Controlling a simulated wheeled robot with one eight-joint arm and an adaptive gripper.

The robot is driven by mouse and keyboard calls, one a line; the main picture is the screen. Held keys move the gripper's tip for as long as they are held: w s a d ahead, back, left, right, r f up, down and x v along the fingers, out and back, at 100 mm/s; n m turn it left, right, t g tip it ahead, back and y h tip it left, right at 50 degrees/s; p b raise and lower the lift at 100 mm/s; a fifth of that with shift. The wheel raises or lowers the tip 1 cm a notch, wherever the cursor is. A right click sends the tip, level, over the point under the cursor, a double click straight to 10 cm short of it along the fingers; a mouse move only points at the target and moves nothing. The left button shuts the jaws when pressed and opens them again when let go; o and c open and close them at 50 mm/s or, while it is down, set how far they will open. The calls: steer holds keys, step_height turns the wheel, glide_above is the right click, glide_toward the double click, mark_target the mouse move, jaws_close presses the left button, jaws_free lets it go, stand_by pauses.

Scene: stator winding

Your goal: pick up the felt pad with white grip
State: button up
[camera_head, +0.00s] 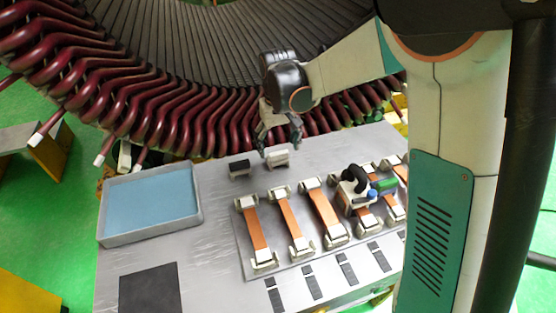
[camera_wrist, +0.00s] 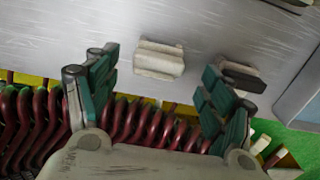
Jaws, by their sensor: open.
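The felt pad with white grip (camera_head: 278,158) stands on the grey table near its back edge. It also shows in the wrist view (camera_wrist: 159,59) as a small pale block, in the gap between the fingertips as seen from the wrist. My gripper (camera_head: 280,140) is open and empty, with its fingers pointing down just above and behind the pad. In the wrist view the green-padded fingers (camera_wrist: 158,80) are spread on both sides, and the pad lies beyond them, seemingly untouched.
A similar block with a dark grip (camera_head: 239,168) stands close by at left; it is near one finger in the wrist view (camera_wrist: 243,78). A blue-lined tray (camera_head: 200,218) is at left. Orange strips in holders (camera_head: 254,228) fill the right. The stator coils (camera_head: 215,110) rise behind the table.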

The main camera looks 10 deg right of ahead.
mark_target(278, 152)
step_height(278, 152, down, 5)
steer(key=shift+w+f+b, duration=0.1)
steer(key=shift+b, duration=1.05)
steer(key=shift+d, duration=0.1)
steer(key=c, duration=1.2)
